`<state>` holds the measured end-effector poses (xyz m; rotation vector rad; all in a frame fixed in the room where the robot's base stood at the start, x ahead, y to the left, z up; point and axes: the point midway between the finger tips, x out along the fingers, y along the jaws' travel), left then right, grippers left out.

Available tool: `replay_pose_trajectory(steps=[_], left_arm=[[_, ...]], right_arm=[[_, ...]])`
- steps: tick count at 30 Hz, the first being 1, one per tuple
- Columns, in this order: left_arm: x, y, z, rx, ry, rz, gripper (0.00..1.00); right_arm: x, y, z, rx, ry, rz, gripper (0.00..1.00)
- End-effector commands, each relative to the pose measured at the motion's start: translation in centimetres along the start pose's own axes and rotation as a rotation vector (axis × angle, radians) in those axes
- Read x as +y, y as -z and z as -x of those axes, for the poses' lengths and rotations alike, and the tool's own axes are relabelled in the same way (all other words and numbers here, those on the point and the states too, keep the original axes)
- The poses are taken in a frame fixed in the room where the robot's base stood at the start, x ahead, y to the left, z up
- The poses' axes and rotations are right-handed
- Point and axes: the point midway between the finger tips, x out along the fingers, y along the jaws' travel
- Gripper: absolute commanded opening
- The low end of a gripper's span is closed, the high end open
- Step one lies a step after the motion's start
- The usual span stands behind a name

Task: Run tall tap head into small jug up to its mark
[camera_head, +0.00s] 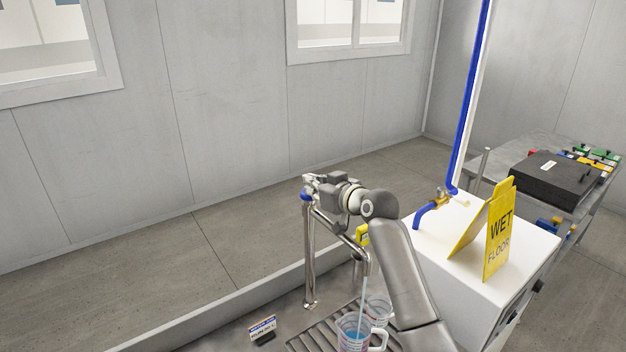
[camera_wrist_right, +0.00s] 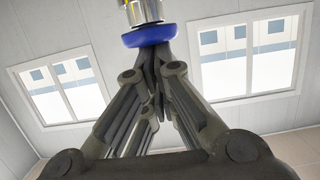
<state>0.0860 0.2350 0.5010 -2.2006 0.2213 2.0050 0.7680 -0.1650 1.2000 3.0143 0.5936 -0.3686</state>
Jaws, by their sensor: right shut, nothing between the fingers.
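The tall tap (camera_head: 309,255) rises from the grey sink top, with a blue knob (camera_head: 306,197) at its top. My right gripper (camera_head: 314,184) is shut and empty, its fingertips at the knob. In the wrist view the closed fingertips (camera_wrist_right: 158,62) meet the underside of the blue knob (camera_wrist_right: 148,36) or sit just short of it. A thin pale stream (camera_head: 363,290) falls from the spout into the front clear jug (camera_head: 355,338), which shows bluish water. A second clear jug (camera_head: 379,310) stands just behind it. The marks are too small to read. My left gripper is out of view.
A drain grate (camera_head: 312,340) lies under the jugs. A small label sign (camera_head: 263,328) stands left. A white cabinet (camera_head: 520,245) at right carries a yellow wet-floor sign (camera_head: 497,235) and a blue pipe (camera_head: 465,100) with a brass valve. My right forearm passes close to the jugs.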

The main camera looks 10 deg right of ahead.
Motion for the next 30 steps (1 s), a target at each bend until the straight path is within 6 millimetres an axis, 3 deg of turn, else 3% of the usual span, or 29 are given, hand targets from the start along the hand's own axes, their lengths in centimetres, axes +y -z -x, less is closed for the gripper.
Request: replay_pose_trajectory(steps=[1,20,25,30], left_arm=[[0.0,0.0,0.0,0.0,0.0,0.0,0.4],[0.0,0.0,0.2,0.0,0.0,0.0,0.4],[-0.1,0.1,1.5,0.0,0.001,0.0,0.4],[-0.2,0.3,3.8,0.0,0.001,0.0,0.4]], right_arm=[[-0.1,-0.7,-0.1,-0.014,0.003,-0.002,0.0],[-0.1,-0.5,-0.1,-0.014,0.003,-0.002,0.0],[-0.2,1.3,0.1,-0.011,0.001,-0.001,0.0],[-0.4,4.3,0.3,-0.006,-0.001,0.0,0.0]])
